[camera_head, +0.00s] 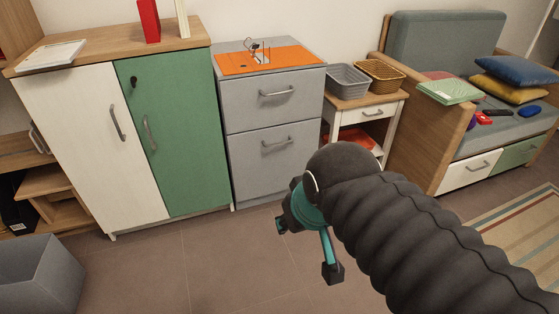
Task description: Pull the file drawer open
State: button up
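A grey two-drawer file cabinet (232,128) stands against the wall at the centre. Its upper drawer (255,101) and lower drawer (258,163) both look closed, each with a curved metal handle, the upper handle (277,93) and the lower handle (277,142). My gripper (306,250) hangs low in front of the cabinet, over the floor and apart from the handles. My dark arm covers part of it. One teal finger with a dark tip shows below, and another dark tip shows at the left. The fingers look spread, with nothing seen between them.
A white and green cupboard (180,130) stands left of the cabinet. A small side table (372,101) with baskets and a wooden-framed sofa (418,140) stand to the right. A grey bin (40,280) is at lower left. The tiled floor (190,265) before the cabinet is clear.

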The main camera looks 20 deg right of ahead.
aim_at(264, 162)
jog(key=u, duration=1.15)
jog(key=i, duration=0.45)
jog(key=z, duration=2.8)
